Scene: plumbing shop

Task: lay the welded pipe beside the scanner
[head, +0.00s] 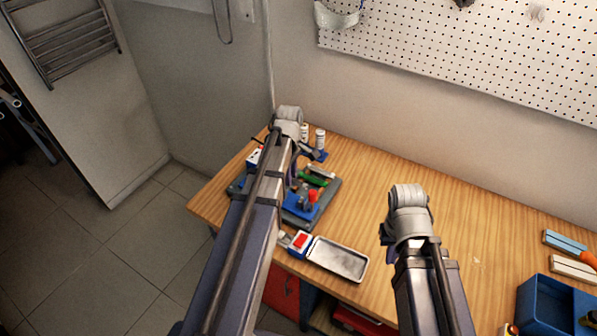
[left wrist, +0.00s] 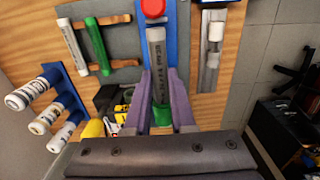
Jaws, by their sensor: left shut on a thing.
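In the left wrist view a grey pipe (left wrist: 157,50) with dark lettering and a green lower end lies between the fingers of my left gripper (left wrist: 159,80), which is shut on it. The pipe lies along a blue holder (left wrist: 170,42) with a red knob (left wrist: 153,8) at its far end. In the head view my left gripper (head: 312,154) is over the back left of the bench, mostly hidden by its arm. My right arm hangs over the middle of the bench; its jaws are mostly hidden behind the wrist. I cannot tell which device is the scanner.
A grey tray (head: 341,259) sits at the bench's front edge beside a small white, blue and red device (head: 299,241). White-capped cylinders (left wrist: 46,118) stand in a blue rack. A blue bin (head: 545,304) is at right. The wooden bench (head: 480,235) is clear right of centre.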

